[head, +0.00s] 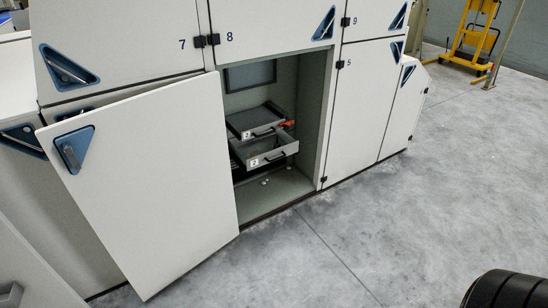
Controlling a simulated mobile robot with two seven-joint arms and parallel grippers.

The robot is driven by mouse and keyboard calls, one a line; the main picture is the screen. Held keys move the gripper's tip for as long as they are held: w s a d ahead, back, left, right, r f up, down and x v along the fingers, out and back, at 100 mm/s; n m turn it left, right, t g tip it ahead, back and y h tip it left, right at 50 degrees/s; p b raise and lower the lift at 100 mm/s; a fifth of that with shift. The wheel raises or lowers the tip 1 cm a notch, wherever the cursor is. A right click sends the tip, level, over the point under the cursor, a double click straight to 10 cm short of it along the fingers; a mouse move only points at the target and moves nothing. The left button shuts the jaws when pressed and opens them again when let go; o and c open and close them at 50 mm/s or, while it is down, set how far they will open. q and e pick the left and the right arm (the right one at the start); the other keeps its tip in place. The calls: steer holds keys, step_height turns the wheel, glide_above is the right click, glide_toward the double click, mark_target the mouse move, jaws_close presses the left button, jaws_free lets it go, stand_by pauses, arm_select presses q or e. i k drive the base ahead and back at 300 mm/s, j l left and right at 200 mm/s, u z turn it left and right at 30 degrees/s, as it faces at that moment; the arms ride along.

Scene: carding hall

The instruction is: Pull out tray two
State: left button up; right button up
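Two grey trays with black handles sit one above the other inside an open cabinet bay (312,95). The upper tray (262,119) has a white label that looks like a 2. The lower tray (280,153) stands further out than the upper one, and its small label is hard to read but also looks like a 2. Neither of my grippers is in view.
The door stands swung out to the left with a blue triangular latch (73,149). Small pale bits (265,182) lie on the bay floor. Closed numbered panels flank the bay. Grey floor (400,210) is clear to the right. A dark ribbed round thing (508,290) fills the bottom right corner.

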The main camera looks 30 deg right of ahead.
mark_target(265, 145)
steer(key=i+l, duration=0.25)
steer(key=l, duration=0.15)
steer(key=i+l, duration=0.25)
steer(key=l, duration=0.15)
steer(key=i+l, duration=0.2)
steer(key=l, duration=0.2)
steer(key=i+l, duration=0.25)
steer(key=l, duration=0.15)
steer(key=i+l, duration=0.25)
steer(key=l, duration=0.15)
